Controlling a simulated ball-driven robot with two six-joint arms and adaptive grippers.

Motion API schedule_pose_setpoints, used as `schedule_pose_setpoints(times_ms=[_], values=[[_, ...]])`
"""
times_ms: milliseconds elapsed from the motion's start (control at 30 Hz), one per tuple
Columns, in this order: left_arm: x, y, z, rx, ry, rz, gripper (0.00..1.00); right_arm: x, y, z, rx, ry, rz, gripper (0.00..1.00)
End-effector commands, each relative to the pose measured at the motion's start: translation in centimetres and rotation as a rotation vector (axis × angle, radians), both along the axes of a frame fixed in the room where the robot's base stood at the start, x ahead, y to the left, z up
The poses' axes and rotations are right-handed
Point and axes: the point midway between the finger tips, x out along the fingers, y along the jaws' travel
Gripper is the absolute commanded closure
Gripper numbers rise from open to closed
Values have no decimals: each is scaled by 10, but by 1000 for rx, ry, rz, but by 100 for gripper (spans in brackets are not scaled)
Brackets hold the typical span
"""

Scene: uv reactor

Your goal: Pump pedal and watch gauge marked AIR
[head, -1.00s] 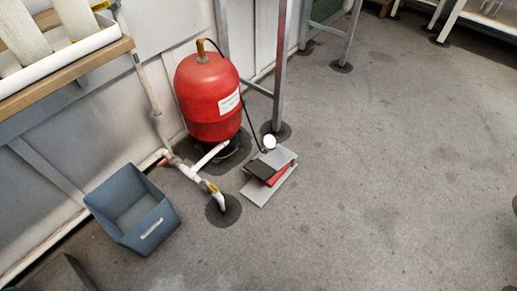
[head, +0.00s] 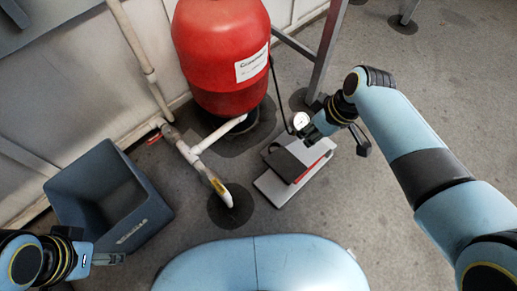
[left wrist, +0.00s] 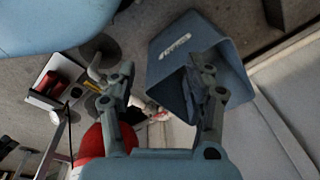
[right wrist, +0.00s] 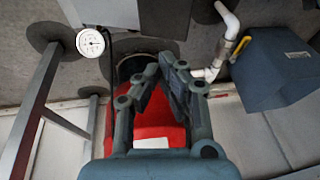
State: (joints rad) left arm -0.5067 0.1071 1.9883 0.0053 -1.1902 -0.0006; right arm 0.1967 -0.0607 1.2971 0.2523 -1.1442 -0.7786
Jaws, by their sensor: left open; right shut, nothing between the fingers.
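The foot pump pedal (head: 287,166) lies on the floor, a dark pad with a red part on a pale grey base. It also shows in the left wrist view (left wrist: 44,86). The round white gauge (head: 301,120) is at its far end; its dial faces the camera in the right wrist view (right wrist: 90,42), but I cannot read its marking. My right gripper (head: 310,136) is shut and empty beside the gauge, over the pedal's far end. I cannot tell whether it touches. My left gripper (head: 120,258) is open and empty near the blue-grey bin (head: 128,205).
A red tank (head: 222,60) stands behind the pump, with a black hose toward the gauge. White pipes (head: 190,150) run low between bin and pedal. A metal frame leg (head: 328,50) rises beyond the gauge.

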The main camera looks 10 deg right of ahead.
Motion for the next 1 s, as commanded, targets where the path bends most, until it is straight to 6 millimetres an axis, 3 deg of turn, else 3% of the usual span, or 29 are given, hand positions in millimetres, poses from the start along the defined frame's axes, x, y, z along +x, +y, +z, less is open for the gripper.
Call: schedule_pose_setpoints(times_ms=[433, 633, 833, 933, 1000], values=[[4, -2, 2, -4, -13, -1, 48, 2, 1, -7, -1, 0, -1, 100], [21, -12, 20, -26, -76, -7, 48, 4, 11, -41, 2, 5, -1, 100], [40, -24, 54, -56, -167, -18, 48, 9, 22, -82, 0, 7, -1, 100], [50, -29, 56, -69, -243, -22, 48, 12, 29, -104, 1, 8, -1, 100], [55, -29, 51, -71, -293, -23, 48, 12, 30, -107, 0, 4, -2, 100]])
